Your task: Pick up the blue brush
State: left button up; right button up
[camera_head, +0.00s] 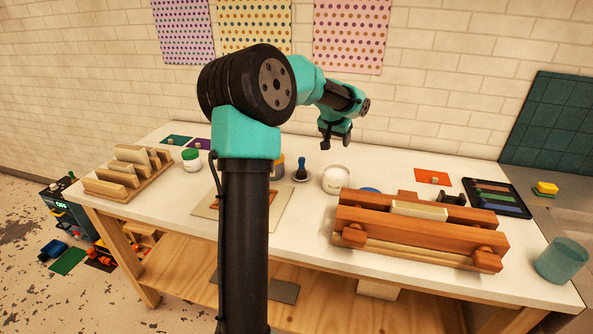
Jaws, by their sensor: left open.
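My left gripper (336,142) is open and points down, above the table, up and to the right of the brush in the picture. Nothing shows between its fingers, and it is apart from the brush. The brush's lower end is too small to make out. My right gripper is not in view.
A white jar (336,181) stands just right of the brush, and a wooden press (415,234) fills the front right. A wooden rack (128,172), green-lidded jar (191,160), dark tray (497,198) and teal cup (562,262) stand around. My arm hides part of the table.

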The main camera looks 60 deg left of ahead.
pick_arm(q)
jog(key=s+a+r+n+g, duration=0.1)
jog(key=s+a+r+n, duration=0.1)
jog(key=s+a, duration=0.7)
jog(key=shift+s+a+n+y, duration=0.2)
jog(key=shift+s+n+y, duration=0.15)
jog(key=shift+n, duration=0.45)
jog(key=shift+w, duration=0.1)
send_near(302, 158)
jog(key=x, duration=0.5)
jog(key=shift+f, duration=0.1)
jog(key=shift+x, duration=2.55)
jog(key=c, duration=1)
